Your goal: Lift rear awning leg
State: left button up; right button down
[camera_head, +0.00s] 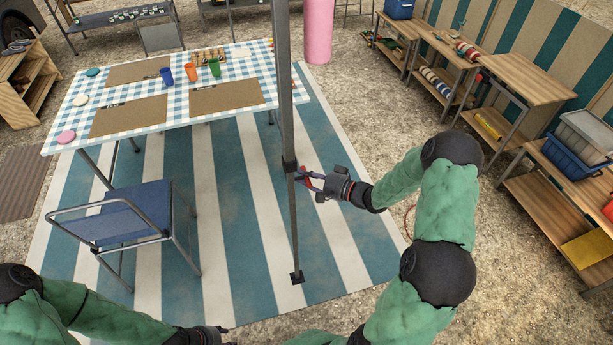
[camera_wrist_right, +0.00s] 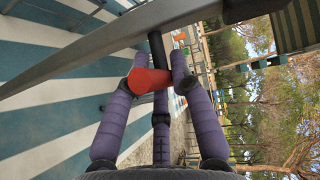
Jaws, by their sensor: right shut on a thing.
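The grey awning leg (camera_head: 283,90) runs down from the top edge, with a thinner lower tube (camera_head: 293,225) and a small dark foot (camera_head: 297,277) over the striped mat. I cannot tell whether the foot touches the mat. My right gripper (camera_head: 309,179) is at the joint of the two tubes, beside the leg. In the right wrist view its purple fingers are shut on a red knob (camera_wrist_right: 148,80) with a black stem, close to the leg (camera_wrist_right: 110,38). My left gripper (camera_head: 205,336) is at the bottom edge, partly cut off; its fingers are unclear.
A table with a checked cloth (camera_head: 225,125) stands left of the leg, bearing brown mats and coloured cups. A blue folding chair (camera_head: 125,215) stands in front of it. Wooden shelves (camera_head: 530,80) line the right side. The striped mat (camera_head: 345,240) is bare around the foot.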

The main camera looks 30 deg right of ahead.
jog(key=c, duration=1.3)
grip_release()
jog(key=shift+d+r, duration=0.1)
jog(key=shift+r, duration=0.35)
jog(key=shift+w, duration=0.1)
jog(key=shift+d, duration=0.1)
jog(key=v, duration=1.2)
jog(key=shift+f, duration=0.3)
jog(key=shift+a, duration=0.2)
